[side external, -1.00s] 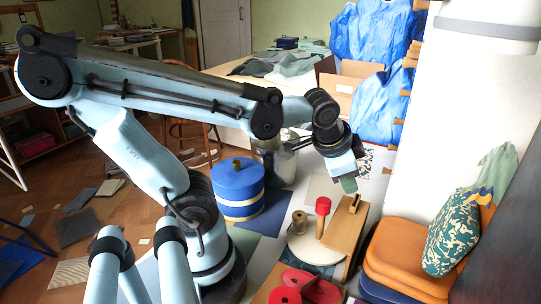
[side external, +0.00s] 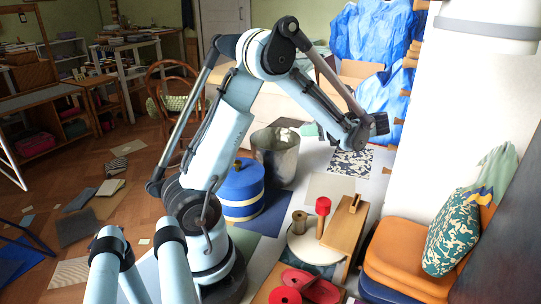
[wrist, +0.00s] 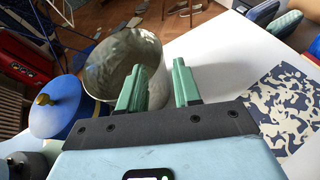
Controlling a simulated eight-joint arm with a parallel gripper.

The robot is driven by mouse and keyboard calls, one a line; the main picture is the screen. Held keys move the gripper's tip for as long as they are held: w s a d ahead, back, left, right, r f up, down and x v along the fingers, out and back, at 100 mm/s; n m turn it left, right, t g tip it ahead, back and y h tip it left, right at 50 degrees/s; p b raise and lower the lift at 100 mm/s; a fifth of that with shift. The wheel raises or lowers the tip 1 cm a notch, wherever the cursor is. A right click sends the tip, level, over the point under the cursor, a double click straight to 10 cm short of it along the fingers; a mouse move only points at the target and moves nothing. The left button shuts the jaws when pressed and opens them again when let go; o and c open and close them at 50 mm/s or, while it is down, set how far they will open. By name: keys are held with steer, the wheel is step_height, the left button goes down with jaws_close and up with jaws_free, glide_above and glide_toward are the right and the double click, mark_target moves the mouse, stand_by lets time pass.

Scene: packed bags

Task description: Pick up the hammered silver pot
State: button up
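The hammered silver pot (side external: 276,158) is a dull grey metal vessel with an open top, standing upright behind the blue lidded canister. In the wrist view the pot (wrist: 112,55) is at the upper left, its open mouth showing, and its lower right side is partly hidden by my left finger. My gripper (wrist: 159,68) has two green fingers spread apart with nothing held between them. In the side view my gripper (side external: 309,129) is just right of the pot's rim, roughly at rim height.
The blue canister (side external: 240,185) with a domed lid stands close beside the pot. A patterned sheet (side external: 350,163) lies right of it on the white surface. Red spools (side external: 300,287) and a wooden block (side external: 345,222) are nearer the front. A cardboard box (side external: 358,72) stands behind.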

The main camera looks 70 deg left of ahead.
mark_target(286, 132)
steer(key=x, duration=0.7)
steer(key=shift+s+a+f, duration=0.2)
steer(key=shift+a+f, duration=0.05)
jaws_close()
stand_by(1.3)
